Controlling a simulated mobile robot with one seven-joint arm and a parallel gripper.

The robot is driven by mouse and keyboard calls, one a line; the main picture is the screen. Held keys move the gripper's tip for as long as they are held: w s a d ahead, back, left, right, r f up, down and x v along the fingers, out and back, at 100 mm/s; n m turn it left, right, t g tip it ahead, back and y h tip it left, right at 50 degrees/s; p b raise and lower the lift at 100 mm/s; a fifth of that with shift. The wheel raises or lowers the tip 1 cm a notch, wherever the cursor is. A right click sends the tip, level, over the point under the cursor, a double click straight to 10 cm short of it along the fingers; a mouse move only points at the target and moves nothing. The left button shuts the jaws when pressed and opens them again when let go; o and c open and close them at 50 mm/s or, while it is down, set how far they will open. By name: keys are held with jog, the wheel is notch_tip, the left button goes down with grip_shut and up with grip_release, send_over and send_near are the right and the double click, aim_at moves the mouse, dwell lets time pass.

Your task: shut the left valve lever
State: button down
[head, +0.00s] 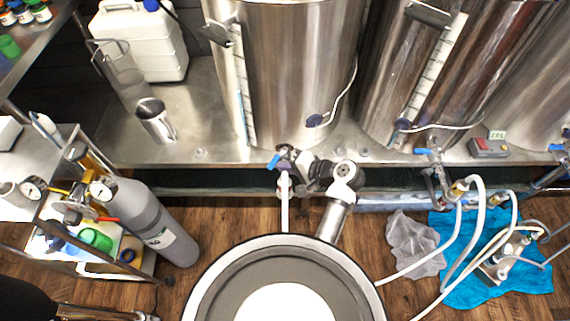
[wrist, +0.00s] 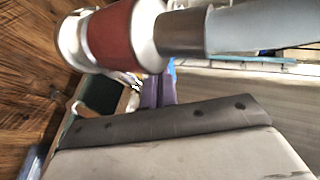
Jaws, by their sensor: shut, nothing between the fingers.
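The left valve has a blue lever (head: 274,161) at the foot of the left steel tank, with a white hose (head: 285,205) hanging below it. My gripper (head: 303,163) is just right of the lever, near the valve body, which it partly hides. In the wrist view my fingers (wrist: 158,91) are together and empty. A bit of blue, apparently the lever (wrist: 172,69), shows just beyond the fingertips. Whether they touch it I cannot tell. A red and white fitting (wrist: 112,36) with a pale hose fills the top of the wrist view, close to the camera.
Steel tanks (head: 295,70) stand on a metal bench. A grey gas cylinder (head: 160,225) and a shelf cart are at left. Further valves with hoses, a blue cloth (head: 500,270) and a grey cloth (head: 412,245) are at right.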

aim_at(271, 165)
jog(key=shift+w+a, duration=0.1)
jog(key=shift+a, duration=0.1)
jog(key=a+p, duration=0.2)
jog(key=shift+w+a+r+p, duration=0.1)
jog(key=shift+r+p, duration=0.15)
jog(key=shift+p, duration=0.15)
jog(key=shift+w+a+f, duration=0.15)
jog(key=shift+a+f, duration=0.05)
jog(key=shift+a, duration=0.25)
